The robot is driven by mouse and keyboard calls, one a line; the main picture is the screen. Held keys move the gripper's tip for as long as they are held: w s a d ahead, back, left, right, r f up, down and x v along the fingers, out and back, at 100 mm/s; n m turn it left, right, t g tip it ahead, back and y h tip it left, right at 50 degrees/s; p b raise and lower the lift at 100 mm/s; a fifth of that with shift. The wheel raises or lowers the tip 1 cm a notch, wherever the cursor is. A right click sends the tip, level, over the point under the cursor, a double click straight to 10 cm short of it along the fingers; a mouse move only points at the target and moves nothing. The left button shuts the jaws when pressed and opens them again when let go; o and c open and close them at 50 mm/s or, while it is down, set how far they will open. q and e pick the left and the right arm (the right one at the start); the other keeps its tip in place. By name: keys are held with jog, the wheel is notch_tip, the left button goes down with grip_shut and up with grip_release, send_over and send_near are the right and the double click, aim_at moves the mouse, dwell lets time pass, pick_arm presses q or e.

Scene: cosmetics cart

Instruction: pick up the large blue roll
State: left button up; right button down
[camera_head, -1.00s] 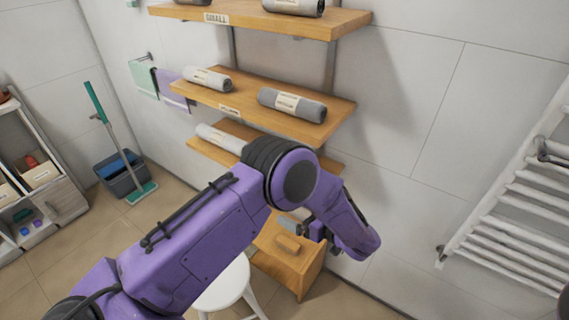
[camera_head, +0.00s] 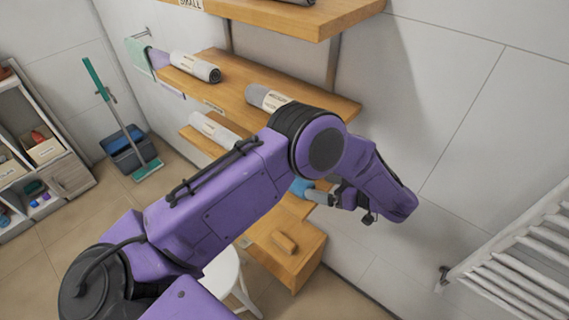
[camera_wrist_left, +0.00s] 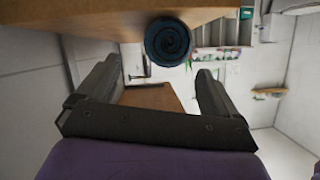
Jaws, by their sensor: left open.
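A blue roll (camera_head: 300,187) lies on a lower wooden shelf, mostly hidden behind my left arm in the head view. In the left wrist view, the dark blue spiral end of a roll (camera_wrist_left: 168,40) faces me against the wooden board, beyond the fingertips. My left gripper (camera_head: 322,197) is close to the blue roll in the head view. In the wrist view its two fingers (camera_wrist_left: 158,78) are spread wide with nothing between them. The roll's full length is hidden. My right gripper is not seen.
Grey rolls lie on the shelves above, one (camera_head: 266,98) partly behind my arm and one (camera_head: 196,67) further left. A pale roll (camera_head: 214,131) lies on a lower shelf. A white stool (camera_head: 222,272) stands below, and a towel radiator (camera_head: 520,260) is at right.

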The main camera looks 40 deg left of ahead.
pick_arm(q)
jog(key=a, duration=0.1)
jog(key=s+a, duration=0.1)
jog(key=a, duration=0.1)
jog(key=shift+s+a+f+p, duration=0.1)
jog(key=shift+f+p, duration=0.1)
jog(key=shift+p, duration=0.15)
jog(key=x, duration=0.1)
jog(key=p+x, duration=0.1)
jog(key=x, duration=0.1)
jog(key=p+x, duration=0.1)
jog(key=x, duration=0.1)
jog(key=shift+w+a+f, duration=0.15)
jog(key=shift+w+f, duration=0.05)
jog(key=shift+w, duration=0.15)
jog(key=shift+s+a+f, duration=0.1)
jog(key=shift+a+f, duration=0.05)
jog(key=shift+a, duration=0.15)
jog(key=shift+d, duration=0.1)
jog(key=c, duration=1.3)
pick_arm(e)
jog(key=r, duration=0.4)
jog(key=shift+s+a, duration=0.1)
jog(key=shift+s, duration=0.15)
